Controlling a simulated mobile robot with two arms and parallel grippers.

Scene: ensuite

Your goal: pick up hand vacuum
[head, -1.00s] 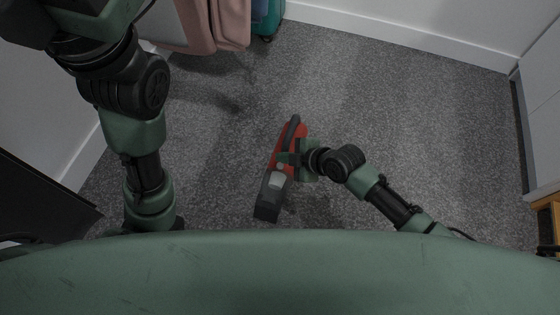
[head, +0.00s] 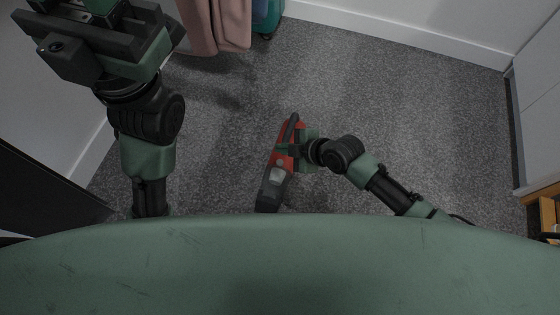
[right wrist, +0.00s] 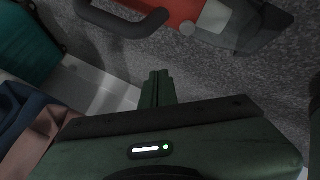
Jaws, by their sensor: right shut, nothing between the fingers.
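The hand vacuum (head: 277,174) is red with a black handle and a grey nozzle end. It is near the middle of the head view, over the grey carpet; whether it rests on the floor is hard to tell. My right gripper (head: 287,150) overlaps its middle from the right in that view. In the right wrist view, the vacuum (right wrist: 182,12) lies across the top, beyond the fingertips. My right gripper (right wrist: 157,76) is shut there with its fingers together, empty. My left gripper (head: 85,8) is at the top left, cut by the frame edge, far from the vacuum.
Pink cloth (head: 218,25) and a teal item (head: 266,17) are at the top by the wall. A white cabinet (head: 538,125) and a wooden piece (head: 545,205) are at the right. Carpet (head: 410,110) is clear between the vacuum and the right wall.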

